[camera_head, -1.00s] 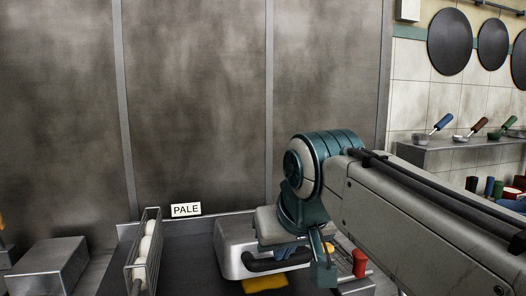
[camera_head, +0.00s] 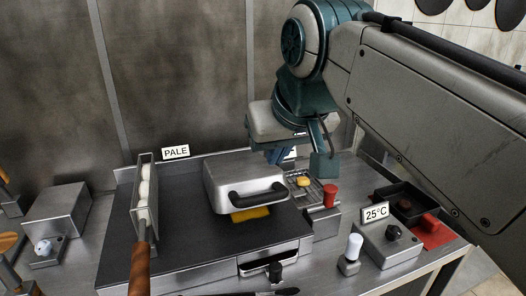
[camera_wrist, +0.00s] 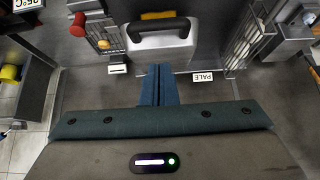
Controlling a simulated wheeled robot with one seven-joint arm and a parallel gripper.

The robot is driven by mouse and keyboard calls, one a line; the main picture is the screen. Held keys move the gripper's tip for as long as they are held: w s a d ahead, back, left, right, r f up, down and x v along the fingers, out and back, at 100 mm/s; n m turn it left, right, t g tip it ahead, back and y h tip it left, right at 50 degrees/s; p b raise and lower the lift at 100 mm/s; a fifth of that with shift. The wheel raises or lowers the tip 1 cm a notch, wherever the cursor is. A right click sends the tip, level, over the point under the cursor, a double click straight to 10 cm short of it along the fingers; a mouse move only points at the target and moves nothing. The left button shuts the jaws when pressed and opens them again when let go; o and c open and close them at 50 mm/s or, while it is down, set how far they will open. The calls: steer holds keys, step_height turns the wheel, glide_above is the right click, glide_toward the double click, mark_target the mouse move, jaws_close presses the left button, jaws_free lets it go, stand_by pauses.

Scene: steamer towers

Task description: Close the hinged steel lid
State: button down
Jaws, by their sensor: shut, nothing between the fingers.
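The steel lid (camera_head: 240,178) is a box-like cover with a black bar handle (camera_head: 257,196) on its front. It lies low over the dark griddle plate (camera_head: 160,232), looking shut or nearly so. A yellow piece (camera_head: 251,214) sticks out under its front edge. The lid also shows in the wrist view (camera_wrist: 157,45), with its handle away from me. My gripper (camera_head: 279,156) is above and behind the lid's right back corner, apart from it as far as I can tell. Its blue fingers are together and empty in the wrist view (camera_wrist: 157,68).
A wire rack with white rolls (camera_head: 146,195) stands left of the lid, with a brown-handled tool before it. A small wire basket (camera_head: 304,187) and a red knob (camera_head: 330,190) stand to the right.

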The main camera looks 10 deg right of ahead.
steer(key=r+p, duration=0.1)
steer(key=g+h+p, duration=0.1)
steer(key=g+p, duration=0.5)
steer(key=p, duration=0.8)
glide_above(263, 179)
steer(key=s, duration=0.5)
step_height(263, 179, down, 10)
steer(key=shift+s+a+f, duration=0.2)
steer(key=shift+f, duration=0.25)
steer(key=shift+s+a+f, duration=0.15)
steer(key=shift+s+f, duration=0.05)
steer(key=shift+f, duration=0.2)
